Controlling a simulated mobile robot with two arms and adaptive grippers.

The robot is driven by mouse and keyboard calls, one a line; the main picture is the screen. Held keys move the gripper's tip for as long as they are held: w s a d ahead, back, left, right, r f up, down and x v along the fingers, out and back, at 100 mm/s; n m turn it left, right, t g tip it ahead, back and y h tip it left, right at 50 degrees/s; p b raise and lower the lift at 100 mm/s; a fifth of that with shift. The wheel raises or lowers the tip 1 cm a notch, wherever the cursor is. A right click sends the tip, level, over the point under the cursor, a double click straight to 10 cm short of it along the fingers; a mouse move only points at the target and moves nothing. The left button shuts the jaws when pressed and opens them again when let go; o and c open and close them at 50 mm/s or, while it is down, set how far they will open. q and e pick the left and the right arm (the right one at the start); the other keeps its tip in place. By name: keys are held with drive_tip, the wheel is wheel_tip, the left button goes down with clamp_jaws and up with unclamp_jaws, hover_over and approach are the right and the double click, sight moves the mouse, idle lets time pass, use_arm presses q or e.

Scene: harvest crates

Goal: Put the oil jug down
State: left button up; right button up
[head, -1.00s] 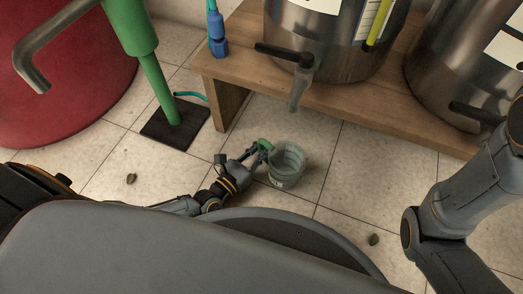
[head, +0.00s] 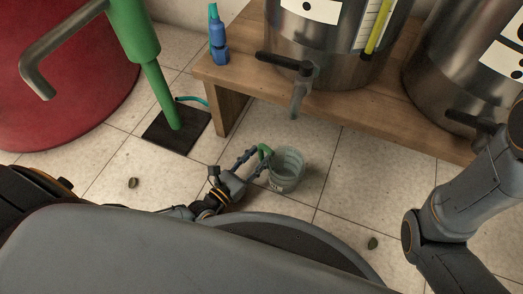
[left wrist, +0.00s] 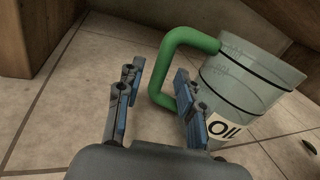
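The oil jug (head: 286,174) is a translucent grey container with a green handle (head: 265,152). It stands upright on the tiled floor in front of the wooden bench. In the left wrist view the jug (left wrist: 252,75) shows its OIL label and dark bands. My left gripper (head: 252,161) is low at the jug's left, on the handle side. Its two fingers are spread wide with nothing gripped between them. In the left wrist view the right finger overlaps the green handle; I cannot tell whether they touch. My right gripper is out of view.
A wooden bench (head: 235,78) carries steel tanks (head: 335,45) with taps; one tap hangs above the jug's area. A green post stands on a black base plate (head: 176,131), beside a red vat (head: 60,85). Small dark bits lie on the floor. Floor right of the jug is clear.

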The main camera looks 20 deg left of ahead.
use_arm(q)
drive_tip(key=p+v, duration=0.2)
drive_tip(key=v, duration=0.6)
drive_tip(key=shift+s+r+p, duration=0.1)
drive_tip(key=shift+s+p, duration=0.05)
drive_tip(key=shift+p, duration=0.25)
drive_tip(key=shift+s+a, duration=0.25)
drive_tip(key=shift+s, duration=0.3)
